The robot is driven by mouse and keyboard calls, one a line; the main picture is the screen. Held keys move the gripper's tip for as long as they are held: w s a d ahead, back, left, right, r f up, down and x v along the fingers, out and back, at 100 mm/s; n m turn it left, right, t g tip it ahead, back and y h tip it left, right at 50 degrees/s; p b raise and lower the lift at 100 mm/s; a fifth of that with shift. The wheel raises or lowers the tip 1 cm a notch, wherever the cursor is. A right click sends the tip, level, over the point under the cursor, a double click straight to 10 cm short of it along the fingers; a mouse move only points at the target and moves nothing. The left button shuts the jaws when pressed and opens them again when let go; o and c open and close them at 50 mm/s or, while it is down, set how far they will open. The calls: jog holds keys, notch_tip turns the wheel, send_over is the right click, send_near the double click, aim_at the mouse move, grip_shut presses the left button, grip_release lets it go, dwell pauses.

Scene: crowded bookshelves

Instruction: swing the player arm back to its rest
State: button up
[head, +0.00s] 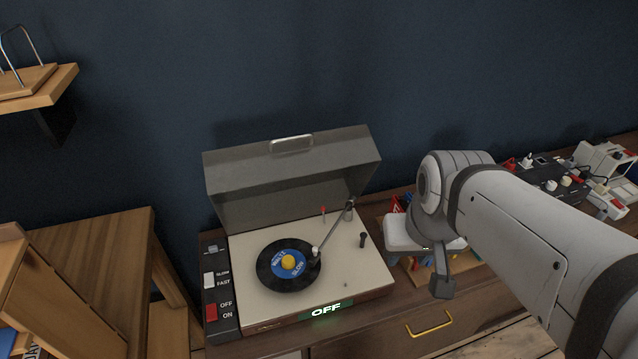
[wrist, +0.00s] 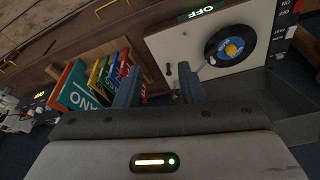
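The record player (head: 345,275) stands with its grey lid (head: 290,170) open; its panel reads OFF. The player arm (head: 333,232) runs from its pivot at the back right to the edge of the black record (head: 270,262); whether it touches the record I cannot tell. A short dark post (head: 362,240), seemingly the arm's rest, stands to its right, apart from it. My gripper (wrist: 160,88) is open and empty, its two blue fingers apart. In the head view it is right of the player, its fingers mostly hidden. The player arm (wrist: 204,68) also shows in the wrist view, beyond the right finger.
Colourful books (wrist: 95,80) stand right beside the player, under my gripper. Slide switches (head: 210,295) line the player's left side. Other devices (head: 560,175) sit farther right on the cabinet. A wooden shelf (head: 40,85) is at the left. The space above the player's front is clear.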

jog(key=w+a+f+m+g+y+b, duration=0.1)
jog(key=w+a+f+m, duration=0.15)
jog(key=w, duration=0.25)
jog(key=w+a+f+m+g+y+b, duration=0.1)
jog(key=w+a+f+m, duration=0.15)
jog(key=w+m, duration=0.2)
jog(key=m+g+y+b, duration=0.1)
jog(key=m+g+y, duration=0.1)
jog(key=m, duration=0.6)
send_near(316, 248)
jog(key=x, duration=0.8)
jog(key=shift+c, duration=0.5)
grip_shut()
